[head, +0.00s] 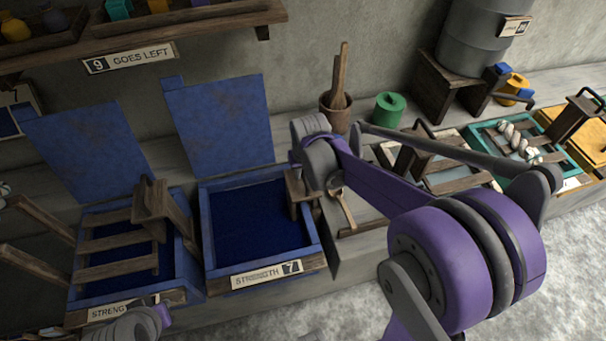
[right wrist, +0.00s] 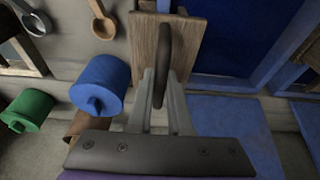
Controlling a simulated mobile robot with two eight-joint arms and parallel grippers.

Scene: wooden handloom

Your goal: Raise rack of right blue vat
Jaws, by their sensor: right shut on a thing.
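The right blue vat (head: 322,246) has a blue rim, dark blue liquid and a front label reading "STRENGTH 7". Its blue lid (head: 222,125) stands open behind it. The rack's wooden end plate (head: 297,186) shows at the vat's right side; no slats show above the liquid. In the right wrist view, my right gripper (right wrist: 162,78) is shut on the dark upright handle (right wrist: 164,50) on the wooden plate (right wrist: 182,52). In the head view, my wrist and arm hide the fingers and handle. My left gripper is not in view; only part of my left arm shows at the bottom left.
The left blue vat (head: 193,262) stands close beside, with its slatted rack (head: 117,237) showing above the liquid. A shelf (head: 190,25) overhangs at the upper left. More vats line the right.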

